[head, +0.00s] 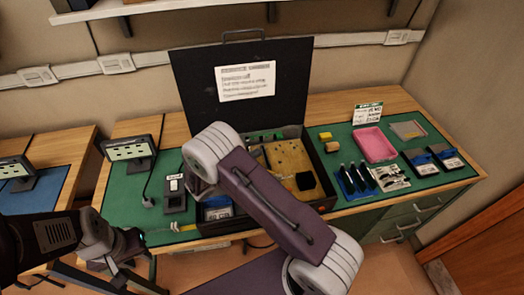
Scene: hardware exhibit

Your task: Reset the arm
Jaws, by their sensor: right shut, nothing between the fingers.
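My left gripper (130,258) is at the lower left, at the end of my dark left arm, low beside the front left edge of the green-topped bench (150,215). Its fingers are small and dark, and I cannot tell whether they are open. My right arm (262,200) crosses the middle of the view, a thick purple link between two grey joints. It is raised in front of the open black case (320,160) and hides part of it. My right gripper does not show.
The case's upright lid (285,105) bears a paper sheet. A pink tray (375,144), a yellow block (325,136), and several dark-handled tools (357,178) lie on the right. A small display (130,148) and dark device (174,192) stand left. Drawers (405,222) are below right.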

